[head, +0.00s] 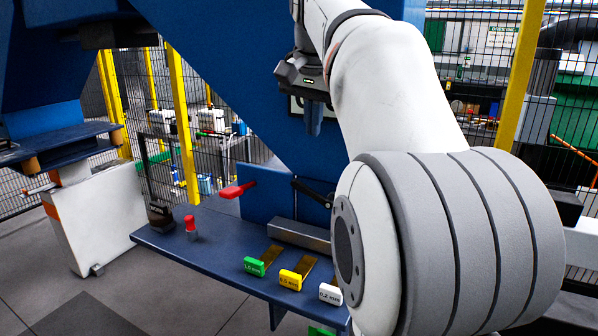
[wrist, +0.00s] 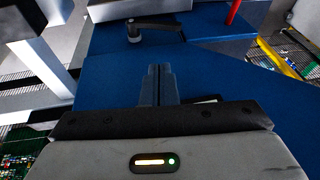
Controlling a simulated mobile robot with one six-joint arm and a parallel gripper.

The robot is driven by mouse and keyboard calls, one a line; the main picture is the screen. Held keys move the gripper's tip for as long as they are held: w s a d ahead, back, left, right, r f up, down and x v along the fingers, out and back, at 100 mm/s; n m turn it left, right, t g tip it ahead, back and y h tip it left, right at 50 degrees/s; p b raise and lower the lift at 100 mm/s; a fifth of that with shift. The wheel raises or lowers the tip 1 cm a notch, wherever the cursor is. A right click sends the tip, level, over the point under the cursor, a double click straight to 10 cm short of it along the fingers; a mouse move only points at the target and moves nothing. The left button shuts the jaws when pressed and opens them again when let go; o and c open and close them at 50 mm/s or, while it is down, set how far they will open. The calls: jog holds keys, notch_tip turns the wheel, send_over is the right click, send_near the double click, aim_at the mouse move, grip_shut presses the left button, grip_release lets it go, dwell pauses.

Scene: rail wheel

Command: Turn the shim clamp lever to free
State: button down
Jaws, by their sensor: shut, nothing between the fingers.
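A black lever (head: 312,193) sits at the blue block above the bench, its right part cut off by my arm. It also shows at the top of the wrist view as a dark lever (wrist: 152,24) with a round pivot at its left end. A red-handled lever (head: 237,190) sticks out left of the block; its red part (wrist: 234,11) shows at the top right of the wrist view. No label tells which one is the shim clamp lever. My gripper (head: 314,120) is shut and empty, above the black lever and apart from it. Its closed fingers (wrist: 159,78) point toward the blue surface.
The blue bench (head: 190,250) carries green (head: 254,266), yellow (head: 291,279) and white (head: 330,293) tagged shims, a grey metal bar (head: 298,235) and a red-topped knob (head: 190,224). A large blue slanted panel (head: 225,75) stands behind my gripper.

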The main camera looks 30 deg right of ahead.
aim_at(304, 184)
jog(key=x, duration=0.4)
jog(key=a+x, duration=0.1)
jog(key=x, duration=0.6)
jog(key=shift+w+a+f, duration=0.2)
jog(key=shift+a+f, duration=0.1)
jog(key=shift+f, duration=0.2)
jog(key=shift+d, duration=0.1)
